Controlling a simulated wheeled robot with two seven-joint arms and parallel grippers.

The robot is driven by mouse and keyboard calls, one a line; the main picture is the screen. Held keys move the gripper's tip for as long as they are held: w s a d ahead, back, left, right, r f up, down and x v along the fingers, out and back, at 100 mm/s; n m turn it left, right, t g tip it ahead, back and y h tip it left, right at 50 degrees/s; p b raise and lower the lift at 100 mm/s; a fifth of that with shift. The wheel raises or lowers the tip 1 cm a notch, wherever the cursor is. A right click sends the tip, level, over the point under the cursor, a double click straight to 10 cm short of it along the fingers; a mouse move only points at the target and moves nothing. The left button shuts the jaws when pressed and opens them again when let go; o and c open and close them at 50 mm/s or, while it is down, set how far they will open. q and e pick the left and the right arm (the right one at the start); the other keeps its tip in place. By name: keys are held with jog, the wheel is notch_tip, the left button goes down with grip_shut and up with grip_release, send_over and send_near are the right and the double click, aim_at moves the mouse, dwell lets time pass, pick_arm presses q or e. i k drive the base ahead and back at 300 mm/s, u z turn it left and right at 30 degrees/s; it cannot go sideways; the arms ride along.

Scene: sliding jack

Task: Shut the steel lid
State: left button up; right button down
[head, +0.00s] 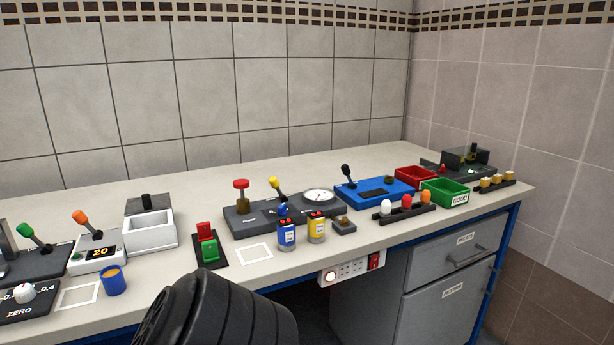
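A white open-topped box (150,232) stands on the bench in the left half of the head view. A grey steel-looking lid (148,206) with a black knob (146,200) sits at the back of the box. The front part of the box is uncovered, and its inside shows. A dark, ribbed part of my own arm is at the bottom, in front of the bench. Neither of my grippers shows in this view.
Left of the box are a panel with an orange lever (81,218) and a blue cup (113,281). Right are a red-green switch (207,244), a red-knobbed device (241,190), two cans, a blue lever unit (374,191) and small bins. Bare bench lies behind these.

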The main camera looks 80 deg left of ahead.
aim_at(147, 202)
jog(key=i, duration=0.9)
jog(key=u, duration=4.55)
